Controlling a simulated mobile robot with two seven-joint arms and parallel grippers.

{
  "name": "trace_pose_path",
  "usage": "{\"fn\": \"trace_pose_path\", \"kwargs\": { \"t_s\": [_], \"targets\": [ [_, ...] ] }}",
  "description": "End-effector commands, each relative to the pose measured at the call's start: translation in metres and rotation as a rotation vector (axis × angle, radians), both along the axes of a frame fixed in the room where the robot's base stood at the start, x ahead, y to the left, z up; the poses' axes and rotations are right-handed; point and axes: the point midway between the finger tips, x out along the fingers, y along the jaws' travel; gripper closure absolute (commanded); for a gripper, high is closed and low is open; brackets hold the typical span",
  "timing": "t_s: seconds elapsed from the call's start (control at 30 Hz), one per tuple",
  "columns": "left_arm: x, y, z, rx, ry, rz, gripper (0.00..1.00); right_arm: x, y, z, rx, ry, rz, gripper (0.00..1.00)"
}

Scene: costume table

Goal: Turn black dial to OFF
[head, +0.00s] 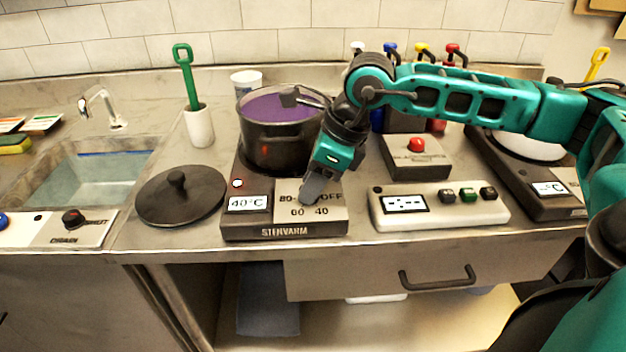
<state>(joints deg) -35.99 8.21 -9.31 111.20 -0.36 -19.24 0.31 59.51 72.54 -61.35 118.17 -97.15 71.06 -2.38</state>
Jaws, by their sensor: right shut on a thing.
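The hot plate marked STENVARM (285,231) stands on the counter near its front edge. Its light dial panel shows the marks 80, OFF, 60 and 40 around the place of the black dial. The display (246,203) reads 40°C, and a small light glows above it. My right gripper (312,190) reaches down onto this panel and is shut on the black dial. The dial is hidden behind the fingers, so its pointer setting cannot be seen. My left gripper is not in view.
A dark pot (270,150) of purple liquid stands on the hot plate, close behind my right gripper. A black lid (180,197) lies to the left. A white control box (437,206) and a red-button box (415,160) stand to the right.

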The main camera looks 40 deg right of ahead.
Motion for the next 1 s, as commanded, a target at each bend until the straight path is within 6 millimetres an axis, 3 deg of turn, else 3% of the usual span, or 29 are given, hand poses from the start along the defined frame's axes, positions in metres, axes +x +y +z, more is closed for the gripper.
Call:
{"fn": "trace_pose_path", "kwargs": {
  "t_s": [0.27,0.63,1.0],
  "targets": [
    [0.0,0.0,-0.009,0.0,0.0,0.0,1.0,0.002,-0.001,-0.001,0.003,0.0,0.158,0.98],
    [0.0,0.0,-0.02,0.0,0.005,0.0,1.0,0.005,-0.001,-0.001,0.004,-0.002,0.502,0.98],
    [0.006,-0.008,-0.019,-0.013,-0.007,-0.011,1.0,0.007,-0.001,0.0,0.003,-0.002,0.814,0.98]
  ]
}}
